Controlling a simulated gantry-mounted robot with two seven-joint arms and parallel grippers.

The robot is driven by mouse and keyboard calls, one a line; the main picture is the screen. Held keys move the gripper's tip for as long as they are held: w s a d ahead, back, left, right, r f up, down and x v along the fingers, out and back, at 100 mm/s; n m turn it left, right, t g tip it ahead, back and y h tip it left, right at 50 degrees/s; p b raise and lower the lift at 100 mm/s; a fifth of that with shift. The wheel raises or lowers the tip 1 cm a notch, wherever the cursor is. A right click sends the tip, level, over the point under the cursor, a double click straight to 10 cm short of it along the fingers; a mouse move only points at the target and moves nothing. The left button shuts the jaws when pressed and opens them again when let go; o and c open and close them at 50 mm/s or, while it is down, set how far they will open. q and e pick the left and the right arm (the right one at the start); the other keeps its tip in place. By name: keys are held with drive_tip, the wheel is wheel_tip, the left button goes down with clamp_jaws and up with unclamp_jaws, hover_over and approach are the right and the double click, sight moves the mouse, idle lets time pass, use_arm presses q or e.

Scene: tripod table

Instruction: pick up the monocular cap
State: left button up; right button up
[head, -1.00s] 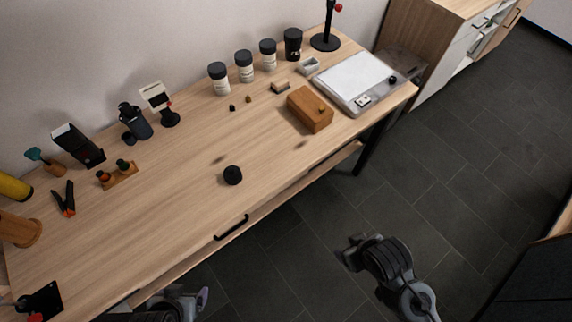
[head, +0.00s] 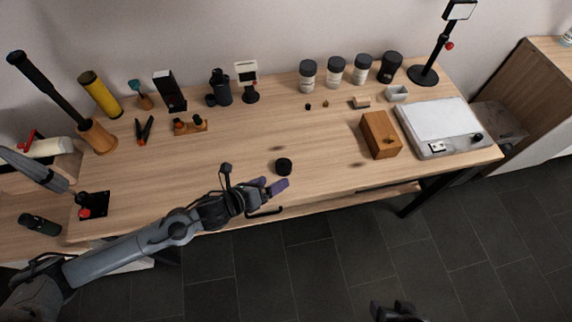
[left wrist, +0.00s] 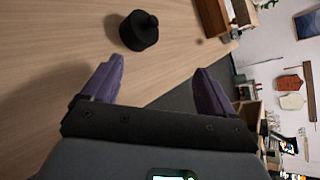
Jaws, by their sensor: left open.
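A short black round piece with a small knob on top, which looks like the monocular cap (head: 284,166), stands on the table near its front edge. It also shows in the left wrist view (left wrist: 138,32), beyond and left of the midline between the fingers. My left gripper (head: 269,185) is open and empty, just in front of and slightly left of the cap, apart from it. Its two purple fingers show apart in the left wrist view (left wrist: 158,68). Part of my right gripper (head: 393,310) shows at the bottom edge, over the floor; its jaws are unclear.
A wooden box (head: 380,135) and a grey-white scale (head: 440,122) stand to the right. Lidded jars (head: 335,74) line the back. A small wooden stand (head: 190,125) and pliers (head: 145,130) lie left. The table around the cap is clear.

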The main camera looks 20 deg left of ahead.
sight(282, 165)
use_arm(q)
drive_tip(key=a+m, duration=0.1)
drive_tip(key=m, duration=0.2)
drive_tip(key=w+a+m+h, duration=0.1)
drive_tip(key=a+m, duration=0.1)
drive_tip(key=m, duration=0.1)
drive_tip(key=w+a+m, duration=0.1)
drive_tip(key=m, duration=0.2)
drive_tip(key=shift+w+a+r+h, duration=0.15)
drive_tip(key=shift+w+a+h, duration=0.05)
drive_tip(key=shift+h, duration=0.2)
drive_tip(key=shift+w+m, duration=0.2)
drive_tip(key=shift+m, duration=0.2)
drive_tip(key=x, duration=0.5)
drive_tip(key=shift+s+b, duration=0.1)
drive_tip(key=shift+b, duration=0.25)
drive_tip(key=shift+w+d+f, duration=0.4)
drive_tip(key=shift+w+f, duration=0.05)
drive_tip(key=b+x, duration=0.1)
drive_tip(key=x, duration=0.3)
drive_tip(key=shift+s+d+f, duration=0.15)
drive_tip(key=c, duration=1)
